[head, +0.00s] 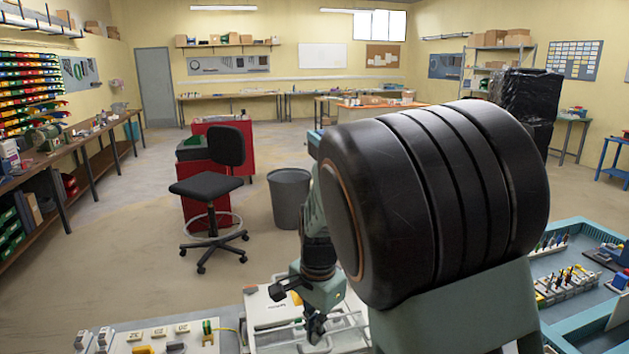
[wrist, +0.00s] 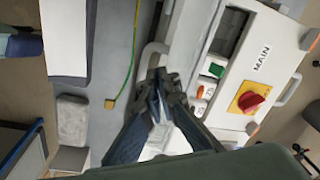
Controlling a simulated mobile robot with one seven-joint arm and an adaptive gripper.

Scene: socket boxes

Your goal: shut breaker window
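The white breaker box with the MAIN label (wrist: 262,60) lies below my gripper. It carries a red rotary knob (wrist: 251,100) on a yellow plate, and a green switch and an orange one. A dark recess (wrist: 228,38) with a grey rim shows in its face. In the head view the box (head: 270,310) is at the bottom middle, with pale, see-through window edges (head: 345,322) beside my gripper. My gripper (wrist: 162,82) is over the box's left side in the wrist view, its dark fingertips together. I cannot tell whether it touches the window.
A yellow-green cable (wrist: 129,45) runs on the grey bench left of the box. A second panel with switches (head: 165,338) stands at the bottom left. Blue-rimmed trays (head: 590,285) of parts are on the right. A chair (head: 210,190) and a bin (head: 289,197) stand beyond.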

